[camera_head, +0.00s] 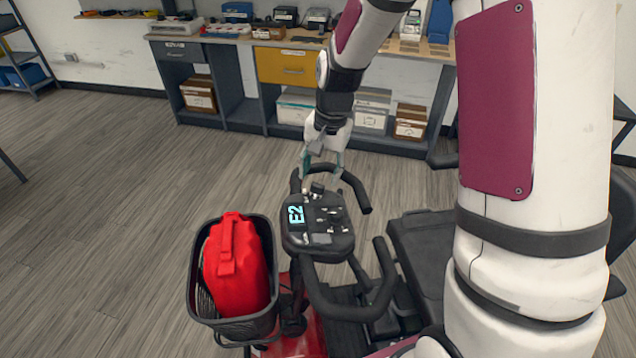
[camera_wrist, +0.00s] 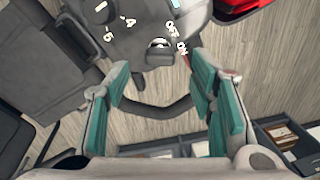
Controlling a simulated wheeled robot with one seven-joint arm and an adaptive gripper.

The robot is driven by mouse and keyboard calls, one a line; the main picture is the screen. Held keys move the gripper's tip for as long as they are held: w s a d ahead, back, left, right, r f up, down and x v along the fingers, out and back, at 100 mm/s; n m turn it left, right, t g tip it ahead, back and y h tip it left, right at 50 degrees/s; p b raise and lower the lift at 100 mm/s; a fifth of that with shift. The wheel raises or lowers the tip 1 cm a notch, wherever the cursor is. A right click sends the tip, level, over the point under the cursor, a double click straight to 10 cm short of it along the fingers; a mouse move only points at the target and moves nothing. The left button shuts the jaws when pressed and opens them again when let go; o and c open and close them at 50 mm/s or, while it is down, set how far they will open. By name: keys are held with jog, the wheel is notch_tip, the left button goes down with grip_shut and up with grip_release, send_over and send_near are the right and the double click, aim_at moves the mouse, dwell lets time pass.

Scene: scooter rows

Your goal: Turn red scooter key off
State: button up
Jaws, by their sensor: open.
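The red scooter's dark console (camera_head: 325,238) shows a lit "E2" display in the head view. Its key (camera_wrist: 158,45) is a small silver and dark piece at the console's edge in the wrist view. The "OFF" and "ON" labels (camera_wrist: 177,38) are just right of it; I cannot tell which one it points at. My gripper (camera_head: 322,178) is above the far edge of the console. In the wrist view its teal fingers (camera_wrist: 160,72) are spread apart, with the key between and slightly beyond their tips. Nothing is held. I cannot tell whether a finger touches the console.
Black handlebars (camera_head: 352,185) curve around the console. A dark basket (camera_head: 262,328) holding a red bag (camera_head: 238,265) is to its left, and a black seat (camera_head: 425,240) to its right. A workbench (camera_head: 225,62) with drawers and boxes stands behind. The floor at left is clear.

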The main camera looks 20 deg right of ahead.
aim_at(318, 185)
jog(key=shift+w+a+f, duration=0.1)
jog(key=shift+a+f, duration=0.05)
jog(key=shift+f, duration=1)
jog(key=shift+w+a+f, duration=0.1)
jog(key=shift+f, duration=1.05)
jog(key=c, duration=1.2)
